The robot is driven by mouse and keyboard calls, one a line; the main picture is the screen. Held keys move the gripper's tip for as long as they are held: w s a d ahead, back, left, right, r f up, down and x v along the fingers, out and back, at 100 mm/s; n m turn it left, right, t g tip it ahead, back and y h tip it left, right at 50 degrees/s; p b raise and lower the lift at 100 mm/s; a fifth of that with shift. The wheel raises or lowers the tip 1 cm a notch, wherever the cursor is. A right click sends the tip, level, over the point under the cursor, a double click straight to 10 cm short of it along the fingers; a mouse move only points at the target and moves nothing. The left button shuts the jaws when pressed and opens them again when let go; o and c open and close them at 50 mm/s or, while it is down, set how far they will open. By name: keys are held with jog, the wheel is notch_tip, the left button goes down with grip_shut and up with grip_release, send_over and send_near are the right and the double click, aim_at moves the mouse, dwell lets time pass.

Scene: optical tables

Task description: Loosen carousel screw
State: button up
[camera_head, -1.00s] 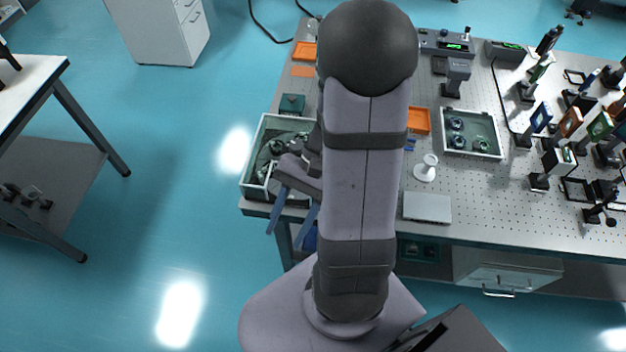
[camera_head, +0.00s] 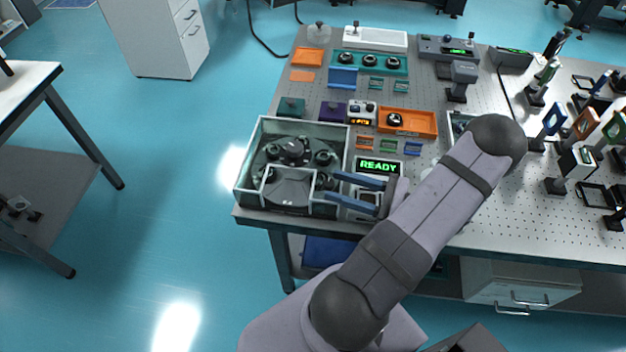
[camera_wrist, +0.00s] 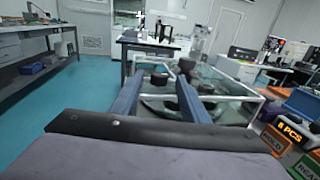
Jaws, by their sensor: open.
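The carousel (camera_head: 291,187) is a dark round plate inside a clear-walled box (camera_head: 256,128) at the table's front left corner. Several black knobs stand on it, among them one at its back (camera_head: 293,148) and one at its right (camera_head: 322,158). I cannot tell which is the screw. My gripper (camera_head: 332,187) is open and empty, with two blue fingers pointing left at the box's right front side. In the wrist view the fingers (camera_wrist: 158,77) point toward the box, and a dark knob (camera_wrist: 187,64) shows beyond the right fingertip. Contact cannot be judged.
A device with a green READY display (camera_head: 378,166) stands right of the box, close to my gripper. Orange trays (camera_head: 425,124), a teal holder (camera_head: 345,62) and small blocks fill the table behind. Optical mounts (camera_head: 560,165) crowd the right. Open floor lies left of the table.

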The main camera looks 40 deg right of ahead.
aim_at(323, 182)
jog(key=shift+w+a+r, duration=0.15)
jog(key=shift+w+a, duration=0.05)
jog(key=p+x, duration=0.2)
jog(key=x, duration=0.3)
jog(key=shift+p+x, duration=0.5)
jog(key=shift+x, duration=0.4)
grip_shut()
